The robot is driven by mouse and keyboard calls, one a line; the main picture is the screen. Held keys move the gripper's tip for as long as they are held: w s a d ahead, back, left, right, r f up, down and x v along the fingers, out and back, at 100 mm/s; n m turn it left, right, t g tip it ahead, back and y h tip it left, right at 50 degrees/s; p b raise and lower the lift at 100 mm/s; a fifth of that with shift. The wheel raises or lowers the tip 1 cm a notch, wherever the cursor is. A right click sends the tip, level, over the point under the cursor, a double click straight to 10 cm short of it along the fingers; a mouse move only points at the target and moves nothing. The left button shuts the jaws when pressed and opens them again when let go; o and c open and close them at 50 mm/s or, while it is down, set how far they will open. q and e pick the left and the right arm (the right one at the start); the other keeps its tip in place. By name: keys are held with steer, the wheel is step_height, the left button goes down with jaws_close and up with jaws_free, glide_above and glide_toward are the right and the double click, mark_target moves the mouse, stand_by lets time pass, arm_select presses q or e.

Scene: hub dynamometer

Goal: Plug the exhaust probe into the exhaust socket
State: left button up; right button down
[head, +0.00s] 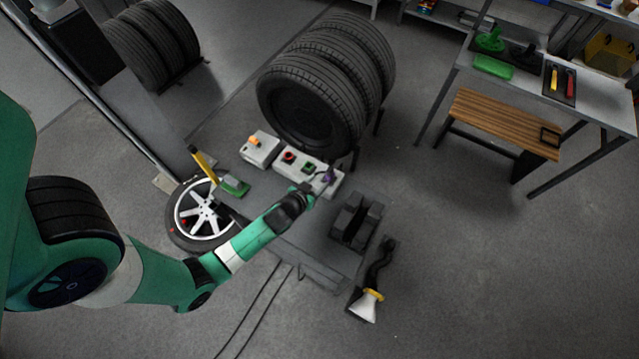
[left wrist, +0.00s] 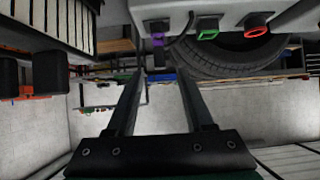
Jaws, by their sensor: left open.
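A light grey box (head: 307,174) carries a red, a green and a purple fitting in a row. The purple fitting (head: 328,174), at its right end, also shows in the left wrist view (left wrist: 158,38) with a dark piece and a thin dark cable at it. I cannot tell which parts are the exhaust probe and the exhaust socket, or whether anything is plugged in. My left gripper (head: 308,193) is close to the box's front, left of the purple fitting. In the left wrist view its two fingers (left wrist: 159,76) are apart and empty, pointing toward the purple fitting. My right gripper is out of view.
A second grey box (head: 260,149) with an orange knob stands left. Big tyres (head: 330,85) stand behind the boxes. A spoked wheel (head: 207,213) lies left, a dark block (head: 355,220) right. A black piece with a pale funnel (head: 364,305) sits in front. Floor at right is clear.

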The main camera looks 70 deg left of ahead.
mark_target(328, 172)
arm_select(q)
steer(key=b+x, duration=0.5)
steer(key=x, duration=0.2)
steer(key=shift+w+f, duration=0.15)
steer(key=shift+f, duration=0.1)
steer(key=shift+w+a+f+b, duration=0.25)
steer(key=shift+w+a+b, duration=0.2)
steer(key=shift+w+b, duration=0.1)
jaws_close()
steer(key=shift+r+p, duration=0.6)
steer(key=shift+r, duration=0.1)
steer(key=shift+r+p, duration=1.9)
steer(key=shift+r, duration=0.2)
